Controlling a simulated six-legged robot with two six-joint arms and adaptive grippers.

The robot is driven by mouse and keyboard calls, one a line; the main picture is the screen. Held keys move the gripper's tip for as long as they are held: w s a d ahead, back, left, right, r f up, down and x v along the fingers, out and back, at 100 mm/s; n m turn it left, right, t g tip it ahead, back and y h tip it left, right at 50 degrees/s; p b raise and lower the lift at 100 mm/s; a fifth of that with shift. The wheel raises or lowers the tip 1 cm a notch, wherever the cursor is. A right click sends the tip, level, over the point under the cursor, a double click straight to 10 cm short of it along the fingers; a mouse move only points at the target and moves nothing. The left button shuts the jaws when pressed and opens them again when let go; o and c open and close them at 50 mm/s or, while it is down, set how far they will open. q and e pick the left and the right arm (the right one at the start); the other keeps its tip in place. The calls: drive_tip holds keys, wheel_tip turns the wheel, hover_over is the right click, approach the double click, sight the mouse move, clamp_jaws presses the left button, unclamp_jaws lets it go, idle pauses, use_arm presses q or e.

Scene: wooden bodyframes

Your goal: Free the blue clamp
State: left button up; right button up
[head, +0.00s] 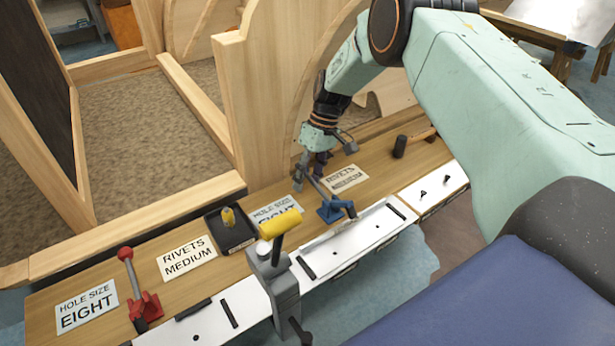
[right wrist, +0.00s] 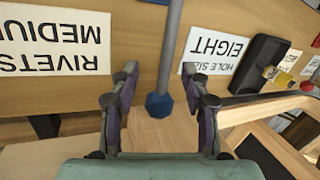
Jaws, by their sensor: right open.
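The blue clamp (head: 333,211) is fixed near the front edge of the wooden workbench, by the white strip. Its grey lever slants up and left toward my right gripper (head: 309,172). In the right wrist view, the grey lever (right wrist: 170,50) ends in a dark blue knob (right wrist: 160,105). The knob lies between the two spread fingers of my right gripper (right wrist: 162,76), which is open. I cannot tell whether either finger touches the lever. My left gripper is not in view.
A red clamp (head: 146,305) stands at the left of the bench. A grey post with a yellow handle (head: 280,226) stands left of the blue clamp. A black tray (head: 230,241), label cards and a hammer (head: 400,147) lie nearby. Wooden frames rise behind.

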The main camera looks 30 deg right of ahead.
drive_tip(key=v, duration=1.2)
drive_tip(key=shift+c, duration=0.2)
